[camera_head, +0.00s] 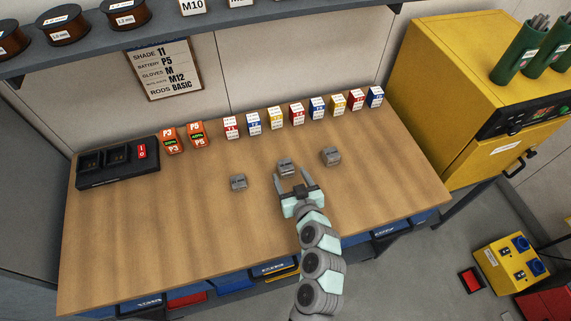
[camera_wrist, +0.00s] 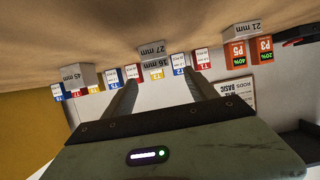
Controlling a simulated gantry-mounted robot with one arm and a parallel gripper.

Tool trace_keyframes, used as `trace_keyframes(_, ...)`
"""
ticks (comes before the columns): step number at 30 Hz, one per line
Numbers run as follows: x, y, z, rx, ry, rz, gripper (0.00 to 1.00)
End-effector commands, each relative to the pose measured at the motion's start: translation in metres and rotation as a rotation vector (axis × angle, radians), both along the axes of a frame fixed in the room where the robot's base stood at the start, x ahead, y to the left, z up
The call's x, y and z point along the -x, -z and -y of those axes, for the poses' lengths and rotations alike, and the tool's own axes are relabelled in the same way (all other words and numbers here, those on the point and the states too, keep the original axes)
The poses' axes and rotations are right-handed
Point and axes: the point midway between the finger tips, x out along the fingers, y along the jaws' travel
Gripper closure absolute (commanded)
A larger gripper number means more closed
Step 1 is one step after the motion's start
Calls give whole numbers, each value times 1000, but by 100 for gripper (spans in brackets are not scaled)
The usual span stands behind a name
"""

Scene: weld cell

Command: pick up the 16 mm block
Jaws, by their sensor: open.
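Three small grey blocks or block groups stand in a loose row on the workbench (camera_head: 200,230). The middle one (camera_head: 287,165) is just beyond my gripper (camera_head: 291,179), which is open with nothing between its fingers. In the wrist view, turned upside down, the middle grey piece (camera_wrist: 152,54) shows ahead between the fingertips (camera_wrist: 162,78). It bears two labels, apparently 27 mm and either 16 or 36 mm; I cannot tell whether it is two stacked blocks. The left block (camera_head: 238,183) appears labelled 21 mm in the wrist view (camera_wrist: 247,29). The right block (camera_head: 331,156) appears labelled 45 mm there (camera_wrist: 78,76).
A row of several small coloured boxes (camera_head: 297,114) stands along the back. Orange battery packs (camera_head: 169,140) and a black charger (camera_head: 117,162) are at the back left. A yellow cabinet (camera_head: 450,80) adjoins the right end. The front of the bench is clear.

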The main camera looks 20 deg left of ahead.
Motion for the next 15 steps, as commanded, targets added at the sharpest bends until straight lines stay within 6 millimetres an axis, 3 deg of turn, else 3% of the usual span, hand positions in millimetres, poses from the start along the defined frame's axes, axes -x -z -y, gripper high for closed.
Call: trace_keyframes(15,-38,19,-26,0,-1,-4,34)
